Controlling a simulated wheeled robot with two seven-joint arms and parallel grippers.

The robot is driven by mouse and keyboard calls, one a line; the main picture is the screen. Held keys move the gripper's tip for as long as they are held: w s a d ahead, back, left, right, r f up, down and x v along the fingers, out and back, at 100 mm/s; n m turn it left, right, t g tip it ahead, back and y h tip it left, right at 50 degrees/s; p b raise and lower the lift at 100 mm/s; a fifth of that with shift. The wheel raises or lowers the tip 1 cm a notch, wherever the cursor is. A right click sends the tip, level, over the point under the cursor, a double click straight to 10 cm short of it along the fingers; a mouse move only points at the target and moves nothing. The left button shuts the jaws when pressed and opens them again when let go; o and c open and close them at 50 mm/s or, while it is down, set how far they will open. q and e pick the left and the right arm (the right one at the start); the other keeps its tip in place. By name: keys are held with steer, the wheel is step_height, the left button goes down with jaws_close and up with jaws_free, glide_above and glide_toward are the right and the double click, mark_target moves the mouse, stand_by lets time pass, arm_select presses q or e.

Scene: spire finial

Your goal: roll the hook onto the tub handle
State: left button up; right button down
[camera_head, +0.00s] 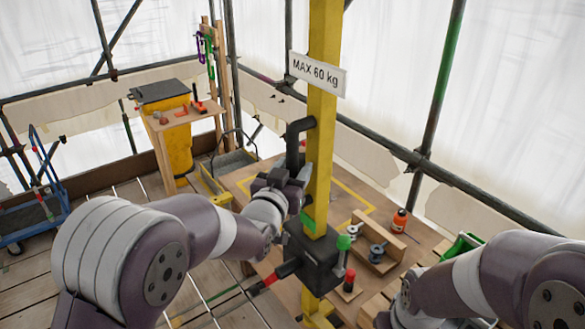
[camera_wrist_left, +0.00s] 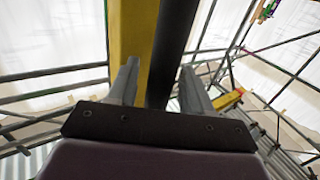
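A yellow-edged grey tub (camera_head: 207,181) stands on the floor behind the bench, with a thin dark handle (camera_head: 240,131) arched over it. I cannot make out a hook at the tub handle. A yellow post (camera_head: 321,120) rises in front, with a dark bent bar (camera_head: 297,129) on its left side. My left gripper (camera_head: 292,178) is beside the post, just below that bar. In the left wrist view, its two fingers (camera_wrist_left: 160,75) are apart, and a dark bar (camera_wrist_left: 172,45) appears between them, nearer the right finger. My right arm shows at lower right; its gripper is not visible.
A black box (camera_head: 312,258) with a red-ended lever is mounted on the post. The wooden bench (camera_head: 345,213) holds spools and an orange bottle (camera_head: 400,220). A yellow bin (camera_head: 178,145) and blue cart (camera_head: 40,205) stand at left. Scaffold poles surround the deck.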

arm_select(q)
steer(key=shift+w, duration=0.1)
steer(key=c, duration=0.5)
steer(key=shift+d, duration=0.1)
jaws_close()
steer(key=shift+w+a+b, duration=0.2)
steer(key=shift+a+b, duration=0.1)
steer(key=shift+b, duration=0.2)
steer(key=w+a+b, duration=0.1)
steer(key=w+a, duration=0.6)
steer(key=w, duration=0.3)
steer(key=shift+w+a+r, duration=0.25)
steer(key=shift+r, duration=0.05)
steer(key=shift+o, duration=1.5)
jaws_free()
steer(key=shift+w, duration=0.1)
steer(key=shift+o, duration=1)
steer(key=shift+a, duration=0.2)
steer(key=shift+a+f, duration=0.1)
steer(key=shift+s, duration=0.25)
